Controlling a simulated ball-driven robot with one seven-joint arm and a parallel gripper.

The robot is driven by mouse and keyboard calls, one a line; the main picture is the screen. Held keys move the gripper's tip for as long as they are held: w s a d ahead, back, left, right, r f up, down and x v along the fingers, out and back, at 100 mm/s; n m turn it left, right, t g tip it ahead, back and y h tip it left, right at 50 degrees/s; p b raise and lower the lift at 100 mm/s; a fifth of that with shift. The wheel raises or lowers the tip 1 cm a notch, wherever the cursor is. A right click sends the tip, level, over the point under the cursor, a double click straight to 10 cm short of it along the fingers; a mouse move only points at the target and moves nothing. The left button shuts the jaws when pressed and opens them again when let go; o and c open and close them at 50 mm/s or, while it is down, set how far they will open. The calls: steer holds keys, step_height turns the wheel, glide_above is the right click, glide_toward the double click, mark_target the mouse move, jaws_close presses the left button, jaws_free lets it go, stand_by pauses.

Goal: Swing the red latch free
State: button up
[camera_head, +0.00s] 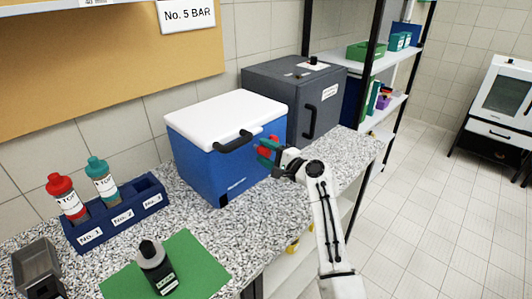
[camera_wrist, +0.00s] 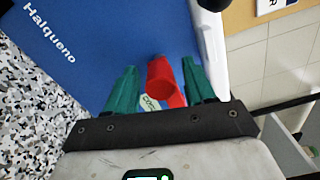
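The red latch (camera_head: 274,139) is on the right side of the blue box (camera_head: 222,170) with the white lid (camera_head: 226,117). In the wrist view the red latch (camera_wrist: 160,74) is a round-ended knob with a red arm running down to the right. My gripper (camera_head: 266,152) is at the latch, its teal fingers pointing at the box wall. In the wrist view my gripper (camera_wrist: 158,68) has one finger on each side of the latch, with a small gap showing on both sides. It is open. In the head view the fingers partly hide the latch.
A dark grey cabinet (camera_head: 280,88) stands close behind the box. A blue rack (camera_head: 116,218) with a red-capped and a teal-capped bottle is at the left. A green mat (camera_head: 188,264) with a dark device (camera_head: 155,262) lies in front. The floor at the right is clear.

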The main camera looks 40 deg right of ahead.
steer(key=s+b, duration=0.2)
steer(key=s, duration=0.8)
steer(key=shift+s+d, duration=0.2)
steer(key=shift+s, duration=0.2)
stand_by(0.4)
